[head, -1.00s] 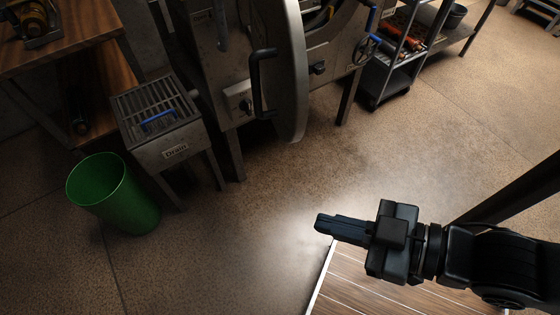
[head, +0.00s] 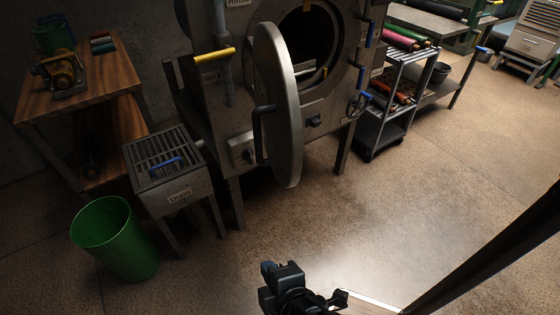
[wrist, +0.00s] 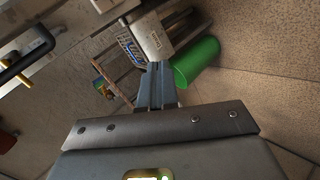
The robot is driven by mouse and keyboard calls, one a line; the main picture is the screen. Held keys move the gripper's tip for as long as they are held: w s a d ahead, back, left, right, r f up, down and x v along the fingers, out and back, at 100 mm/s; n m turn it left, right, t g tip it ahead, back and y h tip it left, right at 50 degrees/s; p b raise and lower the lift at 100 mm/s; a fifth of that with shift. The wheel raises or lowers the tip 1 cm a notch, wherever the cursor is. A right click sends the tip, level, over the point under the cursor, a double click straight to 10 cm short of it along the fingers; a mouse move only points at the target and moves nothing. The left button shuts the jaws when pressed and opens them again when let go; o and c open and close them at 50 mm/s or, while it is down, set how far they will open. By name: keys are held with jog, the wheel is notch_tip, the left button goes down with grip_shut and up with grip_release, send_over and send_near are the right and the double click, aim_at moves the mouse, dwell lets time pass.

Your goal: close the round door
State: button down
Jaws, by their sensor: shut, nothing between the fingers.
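The round door (head: 284,110) of the grey machine stands swung open in the head view, seen nearly edge-on, left of the dark round opening (head: 311,45). A black handle (head: 260,135) is on its left face. My gripper (head: 268,268) is low in the head view, in front of the machine and well apart from the door. In the wrist view the fingers of my gripper (wrist: 157,72) are together with nothing between them. A black handle with a yellow part (wrist: 28,55) shows at the upper left there.
A drain box (head: 165,170) and a green bin (head: 115,238) stand left of the machine; the bin also shows in the wrist view (wrist: 195,60). A wooden bench (head: 85,75) is at far left. A shelf cart (head: 385,110) stands right. The floor in front is clear.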

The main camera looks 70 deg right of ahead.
aim_at(289, 152)
jog(key=w+r+m+g+h+p, duration=0.1)
jog(key=w+r+m+g+h, duration=0.25)
jog(key=r+h, duration=0.4)
jog(key=w+r+m+g+h+p, duration=0.15)
jog(key=r+m+g+h, duration=0.25)
jog(key=r, duration=0.6)
jog(key=shift+s+d+f+p, duration=0.1)
jog(key=shift+s+d+p, duration=0.15)
jog(key=shift+d, duration=1.9)
jog(key=shift+s+d+f+p, duration=0.15)
jog(key=shift+s+d, duration=0.15)
jog(key=shift+d, duration=1.85)
jog(key=shift+s+d+f+p, duration=0.15)
jog(key=shift+s+d, duration=0.15)
jog(key=shift+d, duration=1.85)
jog(key=shift+s+n, duration=0.1)
jog(key=shift+n, duration=0.15)
